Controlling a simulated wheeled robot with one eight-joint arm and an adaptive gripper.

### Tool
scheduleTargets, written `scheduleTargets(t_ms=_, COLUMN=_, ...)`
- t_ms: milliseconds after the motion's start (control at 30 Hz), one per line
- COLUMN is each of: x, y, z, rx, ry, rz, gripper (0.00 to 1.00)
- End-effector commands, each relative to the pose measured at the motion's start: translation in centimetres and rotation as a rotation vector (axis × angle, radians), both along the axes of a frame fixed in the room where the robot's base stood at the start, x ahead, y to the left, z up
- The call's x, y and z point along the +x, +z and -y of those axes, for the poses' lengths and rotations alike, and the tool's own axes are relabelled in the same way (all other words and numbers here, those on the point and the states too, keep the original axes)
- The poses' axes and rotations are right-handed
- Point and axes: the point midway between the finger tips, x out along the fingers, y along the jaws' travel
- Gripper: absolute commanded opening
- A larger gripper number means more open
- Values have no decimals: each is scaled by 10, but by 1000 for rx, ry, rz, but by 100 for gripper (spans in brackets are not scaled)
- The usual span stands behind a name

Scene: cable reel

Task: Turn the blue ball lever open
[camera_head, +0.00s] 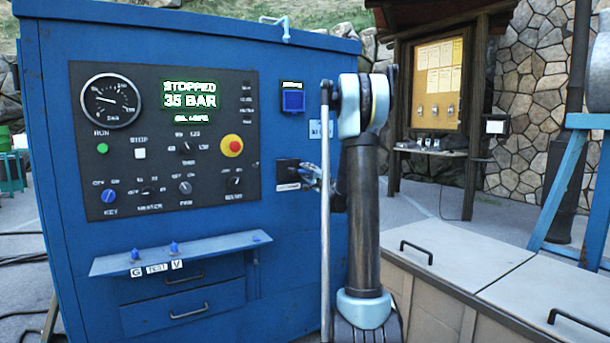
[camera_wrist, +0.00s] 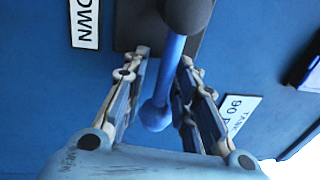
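The blue ball lever (camera_wrist: 172,68) shows in the wrist view. It hangs from a dark round hub (camera_wrist: 187,12) at the top, slants down and a little left, and ends in a blue ball (camera_wrist: 155,115). My gripper (camera_wrist: 164,58) is open, with one finger on each side of the lever. A gap shows left of the lever; the right finger is close to it, and I cannot tell whether they touch. In the head view my gripper (camera_head: 313,175) is at a dark block (camera_head: 287,171) on the blue cabinet's front. The lever is not clearly visible there.
The blue cabinet (camera_head: 300,260) carries a control panel reading STOPPED, 35 BAR (camera_head: 190,94). A narrow blue shelf (camera_head: 215,251) with two small blue knobs juts out lower left. A low bench with lids (camera_head: 450,245) stands right of my arm. Labels flank the lever.

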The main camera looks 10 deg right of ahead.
Motion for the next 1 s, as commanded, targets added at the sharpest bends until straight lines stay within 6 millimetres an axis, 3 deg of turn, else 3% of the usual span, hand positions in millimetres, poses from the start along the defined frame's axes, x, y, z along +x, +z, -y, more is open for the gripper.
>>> scheduleTargets(t_ms=33, x=2, y=0, z=7, rx=3, ry=-15, rz=-3, gripper=31)
scheduleTargets(t_ms=467, x=-6, y=-1, z=2, rx=-1, ry=-4, rz=-1, gripper=31)
scheduleTargets(t_ms=1000, x=-88, y=-20, z=39, rx=0, ry=-9, rz=-2, gripper=31)
